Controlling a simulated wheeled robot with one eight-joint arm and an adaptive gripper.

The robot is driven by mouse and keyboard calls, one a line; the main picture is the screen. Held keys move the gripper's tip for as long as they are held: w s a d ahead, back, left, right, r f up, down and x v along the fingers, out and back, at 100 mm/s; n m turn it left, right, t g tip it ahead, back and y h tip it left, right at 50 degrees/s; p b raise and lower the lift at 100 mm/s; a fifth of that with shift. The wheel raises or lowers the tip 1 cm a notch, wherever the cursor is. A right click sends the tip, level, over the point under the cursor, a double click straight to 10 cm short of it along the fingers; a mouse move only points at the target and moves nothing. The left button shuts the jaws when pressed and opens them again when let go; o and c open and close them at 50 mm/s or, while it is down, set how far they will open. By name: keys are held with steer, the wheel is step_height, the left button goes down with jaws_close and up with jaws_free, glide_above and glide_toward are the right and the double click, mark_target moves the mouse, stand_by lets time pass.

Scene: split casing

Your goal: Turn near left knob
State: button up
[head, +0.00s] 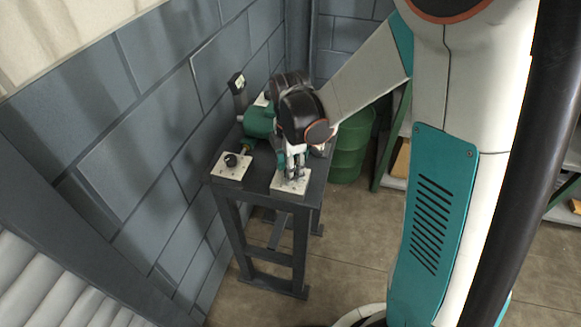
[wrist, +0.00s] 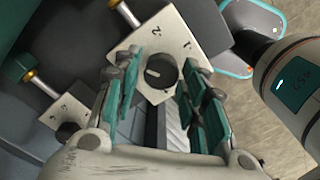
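Two pale square plates show at the table's near end in the head view. The left plate (head: 233,172) carries a black knob (head: 231,160), standing clear of my gripper. My gripper (head: 294,168) points down over the right plate (head: 288,187) and hides its middle. In the wrist view a plate (wrist: 150,41) with a round black knob (wrist: 161,71) shows between my fingers. The fingers are spread apart with a gap on both sides of this knob; my gripper (wrist: 162,88) holds nothing. Another plate with a dark knob (wrist: 68,133) lies at the lower left.
The plates sit on a dark table (head: 262,184) beside a grey block wall (head: 120,170). A green casing part (head: 258,122) and an upright post (head: 238,95) stand behind. A green barrel (head: 350,150) and shelving are to the right. Floor is clear in front.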

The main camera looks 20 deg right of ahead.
stand_by(0.3)
step_height(320, 180, up, 12)
stand_by(0.6)
stand_by(0.3)
steer(key=s+r+m+t, duration=0.4)
steer(key=s+m+t, duration=0.3)
steer(key=s+m, duration=0.8)
steer(key=m, duration=0.3)
steer(key=shift+s+r+m, duration=0.15)
steer(key=shift+r+m, duration=0.05)
steer(key=shift+m, duration=0.2)
steer(key=shift+d, duration=0.1)
